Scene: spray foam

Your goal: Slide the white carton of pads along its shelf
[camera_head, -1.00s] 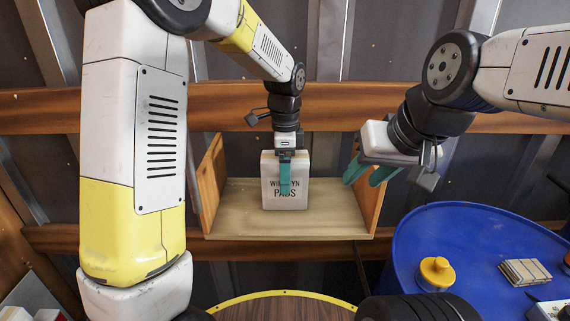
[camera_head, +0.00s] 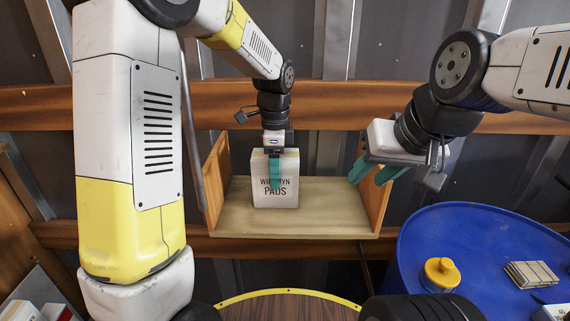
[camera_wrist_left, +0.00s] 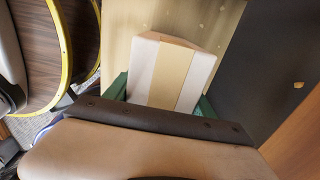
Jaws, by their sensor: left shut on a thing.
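The white carton of pads (camera_head: 286,195) stands upright on the wooden shelf (camera_head: 335,222), left of its middle, with dark lettering on its front. My left gripper (camera_head: 275,175) reaches down from above and is shut on the carton, one teal finger across its front. In the left wrist view, the carton (camera_wrist_left: 143,70) shows a tan band and sits between the teal fingers (camera_wrist_left: 160,98). My right gripper (camera_head: 367,172) is by the shelf's right side panel; its teal fingers are apart with nothing seen between them.
The shelf has upright side panels at left (camera_head: 215,178) and right (camera_head: 375,195). Bare board lies right of the carton, with a smaller gap to its left.

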